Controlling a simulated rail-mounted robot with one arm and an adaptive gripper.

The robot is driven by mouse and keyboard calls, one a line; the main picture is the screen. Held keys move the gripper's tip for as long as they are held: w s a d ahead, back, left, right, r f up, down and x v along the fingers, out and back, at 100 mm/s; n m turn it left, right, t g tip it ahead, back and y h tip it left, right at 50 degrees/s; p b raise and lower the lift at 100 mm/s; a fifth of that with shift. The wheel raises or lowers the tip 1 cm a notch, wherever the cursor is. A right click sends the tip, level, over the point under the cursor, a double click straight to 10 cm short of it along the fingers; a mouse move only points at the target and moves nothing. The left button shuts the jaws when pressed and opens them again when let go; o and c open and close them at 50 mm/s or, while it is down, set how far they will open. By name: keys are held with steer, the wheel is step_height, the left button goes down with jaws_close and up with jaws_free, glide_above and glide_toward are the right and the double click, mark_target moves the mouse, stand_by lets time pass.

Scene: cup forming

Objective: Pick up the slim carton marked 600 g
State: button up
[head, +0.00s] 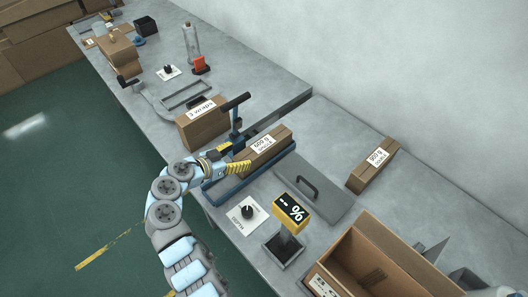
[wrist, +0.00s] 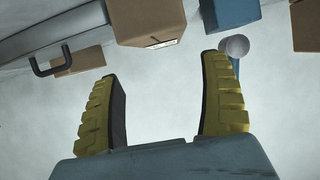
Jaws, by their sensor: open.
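The slim brown carton marked 600 g (head: 270,150) lies in a long blue tray (head: 213,192) on the grey bench in the head view. A brown carton at the top centre of the wrist view (wrist: 148,22), with a white label edge, appears to be the same one. My gripper (head: 240,168) has yellow ribbed fingers and is at the near-left end of the carton. In the wrist view the fingers (wrist: 163,100) are spread, with nothing between them. The carton is beyond their tips and not gripped.
A second labelled carton (head: 371,166) lies to the right, past a grey plate with a black handle (head: 312,190). A labelled box (head: 203,128) and a black-handled lever (head: 235,103) stand left of the tray. A yellow display (head: 290,211) and an open box (head: 345,257) are nearer.

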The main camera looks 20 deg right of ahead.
mark_target(262, 145)
steer(key=x, duration=0.5)
steer(key=shift+w+d+f, duration=0.1)
steer(key=shift+d+f, duration=0.1)
steer(key=shift+d, duration=0.15)
steer(key=shift+w+x, duration=0.2)
steer(key=shift+x, duration=2.45)
steer(key=shift+r, duration=0.1)
steer(key=c, duration=1)
steer(key=shift+c, duration=0.2)
steer(key=shift+r, duration=0.1)
